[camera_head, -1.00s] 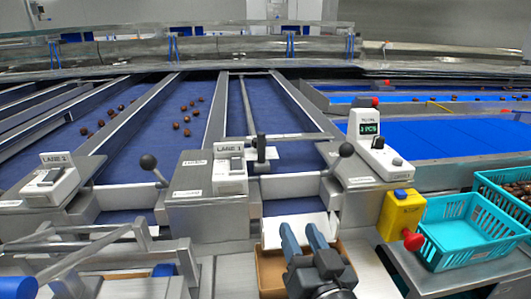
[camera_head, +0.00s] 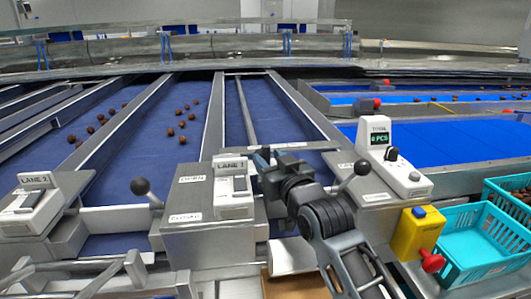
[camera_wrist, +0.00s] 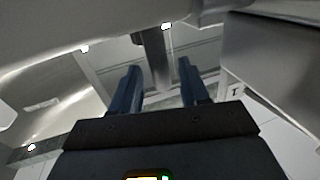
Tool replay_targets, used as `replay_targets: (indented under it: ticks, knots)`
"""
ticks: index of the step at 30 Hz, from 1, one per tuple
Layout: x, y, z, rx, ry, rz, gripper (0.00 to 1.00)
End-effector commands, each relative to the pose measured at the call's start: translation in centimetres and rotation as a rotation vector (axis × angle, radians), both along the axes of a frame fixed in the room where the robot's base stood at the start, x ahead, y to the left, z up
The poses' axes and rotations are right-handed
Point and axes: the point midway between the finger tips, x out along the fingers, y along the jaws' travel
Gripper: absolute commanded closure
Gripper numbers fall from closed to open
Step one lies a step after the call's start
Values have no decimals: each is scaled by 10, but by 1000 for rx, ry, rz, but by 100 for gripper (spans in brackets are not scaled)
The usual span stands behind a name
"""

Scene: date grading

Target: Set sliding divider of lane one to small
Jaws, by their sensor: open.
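The lane one divider (camera_head: 246,112) is a long thin metal bar running lengthwise over the blue belt, left of the lane's middle. Its near end and dark handle are mostly hidden behind my gripper (camera_head: 264,155). In the wrist view my gripper (camera_wrist: 160,68) is open, with two blue-grey fingers apart. A grey post (camera_wrist: 154,48), perhaps the divider's handle, stands in line with the gap between the fingertips. I cannot tell whether they touch it. The LANE 1 box (camera_head: 232,190) stands just left of my gripper.
A ball-ended lever (camera_head: 354,176) stands close right of my arm, and another (camera_head: 148,192) left of the LANE 1 box. A counter unit (camera_head: 394,158), a yellow box with a red knob (camera_head: 416,234) and a turquoise crate (camera_head: 478,238) are to the right. Dates (camera_head: 182,122) lie on the neighbouring lane.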

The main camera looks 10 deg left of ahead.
Motion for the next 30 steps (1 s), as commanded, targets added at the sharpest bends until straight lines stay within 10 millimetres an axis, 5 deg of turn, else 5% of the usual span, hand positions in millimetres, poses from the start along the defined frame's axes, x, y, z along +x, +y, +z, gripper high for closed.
replay_targets:
  ticks: [6,17,30]
  knots:
    - [18,11,0,-1,0,0,55]
    - [22,13,0,1,1,0,55]
    - [21,13,0,1,1,0,96]
